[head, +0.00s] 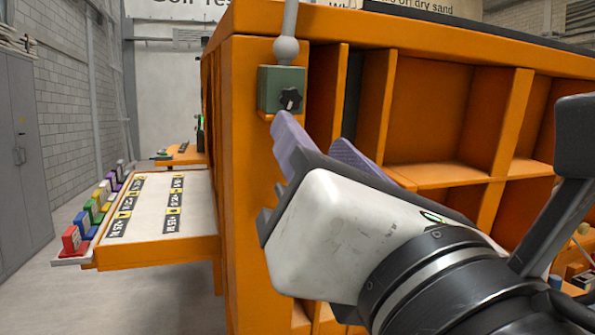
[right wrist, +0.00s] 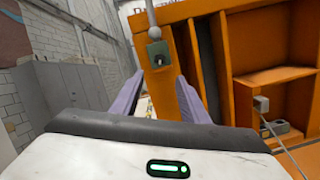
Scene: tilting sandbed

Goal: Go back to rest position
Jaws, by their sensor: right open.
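My right gripper (head: 322,140) is in the middle of the head view, its two purple fingers apart and nothing between them. Its fingers point up and left, in front of the orange sandbed frame (head: 232,190). One fingertip shows just below a green box with a black star knob (head: 290,99); I cannot tell whether they touch. In the right wrist view (right wrist: 166,98) the fingers are spread, and the green box (right wrist: 158,54) shows beyond them, between their tips. My left gripper is not in view.
A white side shelf (head: 150,210) with black labels holds a row of coloured blocks (head: 72,240) at left. Orange compartments (head: 430,120) fill the right side. A grey cabinet (head: 20,165) stands at far left. The floor between cabinet and shelf is clear.

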